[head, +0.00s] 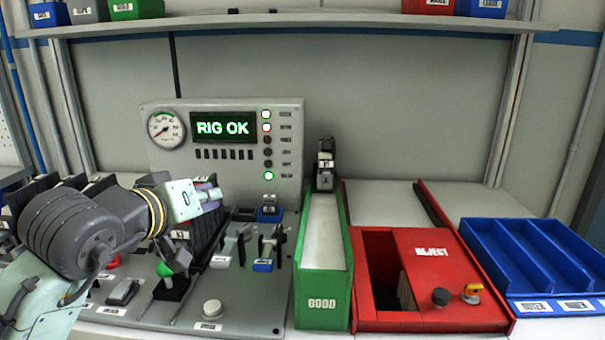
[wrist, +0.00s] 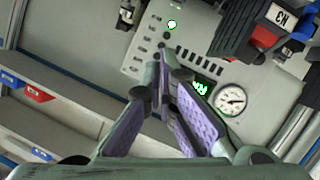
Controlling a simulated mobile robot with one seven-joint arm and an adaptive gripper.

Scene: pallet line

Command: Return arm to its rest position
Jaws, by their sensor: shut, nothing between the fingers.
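My arm comes in from the left of the head view. My gripper (head: 212,194) is in front of the left part of the test rig (head: 285,130), above its front panel, and is seen from the side with its tips to the right. In the wrist view my gripper (wrist: 158,68) shows purple finger pads closed towards each other, with nothing held between them. The rig's display and gauge show beyond the fingers, tilted.
A green GOOD chute (head: 322,314), red REJECT box (head: 450,245) and blue divided tray (head: 535,235) stand to the right. Levers and knobs crowd the panel below my arm. Dark slotted racks stand at left. A shelf (head: 300,22) with bins runs above.

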